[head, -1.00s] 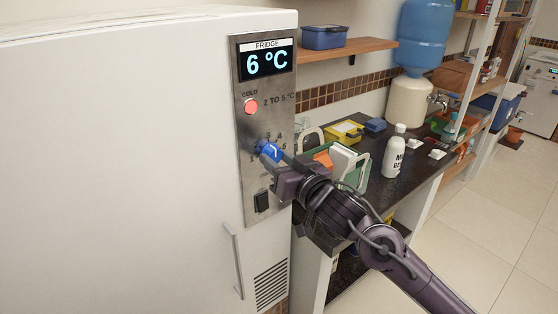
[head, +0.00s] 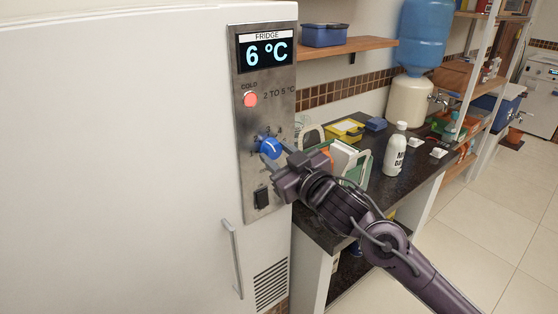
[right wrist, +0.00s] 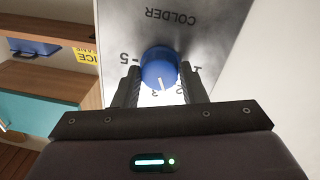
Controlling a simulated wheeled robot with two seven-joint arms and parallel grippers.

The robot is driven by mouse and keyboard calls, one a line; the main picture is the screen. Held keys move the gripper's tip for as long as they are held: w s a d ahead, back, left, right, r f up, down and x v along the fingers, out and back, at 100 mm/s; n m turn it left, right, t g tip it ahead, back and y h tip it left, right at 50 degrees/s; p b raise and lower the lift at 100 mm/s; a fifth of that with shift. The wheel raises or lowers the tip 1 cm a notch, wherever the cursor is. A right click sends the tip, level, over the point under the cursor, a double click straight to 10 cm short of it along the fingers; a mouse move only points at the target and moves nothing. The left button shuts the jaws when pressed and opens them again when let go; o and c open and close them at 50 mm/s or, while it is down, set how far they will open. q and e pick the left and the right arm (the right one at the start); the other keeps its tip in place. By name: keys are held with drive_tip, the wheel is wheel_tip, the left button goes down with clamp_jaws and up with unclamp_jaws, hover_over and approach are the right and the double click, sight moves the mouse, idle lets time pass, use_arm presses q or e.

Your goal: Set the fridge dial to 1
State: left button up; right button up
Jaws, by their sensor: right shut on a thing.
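The blue fridge dial (head: 270,148) sits on the steel panel (head: 262,185) at the fridge's right edge. In the right wrist view the dial (right wrist: 158,66) is between my two fingers, seen upside down. Its white mark points roughly up on the panel, near the middle of the scale; the exact number is hard to read. My right gripper (right wrist: 158,88) is shut on the dial; it also shows in the head view (head: 280,160). A red light (head: 250,100) is by "COLD", beside "2 TO 5 °C". My left gripper is out of view.
A black switch (head: 262,198) is below the dial and a door handle (head: 233,258) lower left. Right of the panel, a dark counter (head: 375,190) holds a white bottle (head: 395,152), a yellow box (head: 344,131) and other items. A wooden shelf (head: 350,48) is above.

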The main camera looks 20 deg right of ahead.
drive_tip(key=n+b, duration=0.3)
drive_tip(key=n, duration=0.3)
drive_tip(key=shift+d+f+n+y, duration=0.1)
drive_tip(key=shift+f+n+y, duration=0.05)
drive_tip(key=shift+n+y, duration=0.25)
drive_tip(key=n+b, duration=0.2)
drive_tip(key=n, duration=0.1)
drive_tip(key=shift+n+b, duration=0.3)
drive_tip(key=shift+n+y+b, duration=0.3)
drive_tip(key=shift+n+b, duration=0.45)
drive_tip(key=shift+n, duration=0.75)
drive_tip(key=o, duration=1)
